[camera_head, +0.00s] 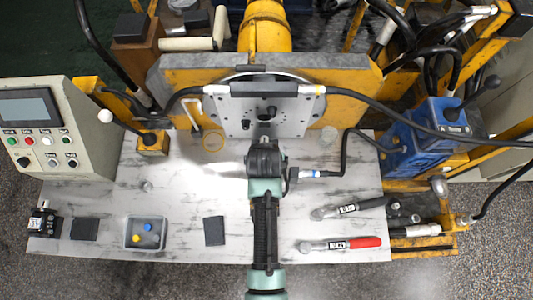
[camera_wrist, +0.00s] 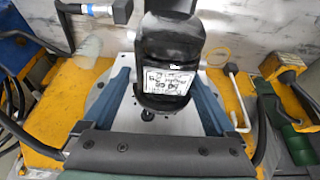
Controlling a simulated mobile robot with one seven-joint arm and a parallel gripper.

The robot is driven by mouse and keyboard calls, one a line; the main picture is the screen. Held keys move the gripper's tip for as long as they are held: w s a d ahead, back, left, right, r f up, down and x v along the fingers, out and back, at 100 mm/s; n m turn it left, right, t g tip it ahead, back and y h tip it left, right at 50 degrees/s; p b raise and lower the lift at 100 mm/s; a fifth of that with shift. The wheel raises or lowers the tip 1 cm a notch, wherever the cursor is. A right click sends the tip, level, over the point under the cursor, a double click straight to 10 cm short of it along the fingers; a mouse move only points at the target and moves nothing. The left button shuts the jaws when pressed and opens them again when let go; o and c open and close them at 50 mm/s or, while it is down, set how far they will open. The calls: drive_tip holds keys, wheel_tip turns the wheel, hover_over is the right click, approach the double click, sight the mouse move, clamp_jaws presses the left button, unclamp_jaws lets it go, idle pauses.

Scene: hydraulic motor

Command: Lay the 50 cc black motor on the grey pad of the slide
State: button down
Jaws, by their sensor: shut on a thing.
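My gripper's two blue-grey fingers are closed on the black motor (camera_wrist: 168,45), which carries a white label, in the wrist view; the gripper (camera_wrist: 165,75) holds it up in front of a grey metal plate with bolt holes. In the head view my arm reaches up the middle toward this plate (camera_head: 265,122), and I cannot tell the motor clearly from my wrist. I cannot tell for sure which surface is the grey pad of the slide.
Dark flat pads lie on the marbled table at left (camera_head: 85,229) and near the middle (camera_head: 214,230). A small black unit (camera_head: 43,220), a tray (camera_head: 146,234), a control box (camera_head: 50,125) and a red-handled wrench (camera_head: 340,243) are around. Hoses flank the plate.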

wheel_tip(320, 180, down, 4)
drive_tip(key=b, duration=0.3)
drive_tip(key=shift+w+r, duration=0.15)
drive_tip(key=shift+f+b, duration=1)
drive_tip(key=shift+f, duration=0.4)
drive_tip(key=shift+f, duration=0.15)
unclamp_jaws()
drive_tip(key=shift+s+f, duration=0.25)
drive_tip(key=shift+s, duration=0.05)
drive_tip(key=shift+r+p, duration=4.1)
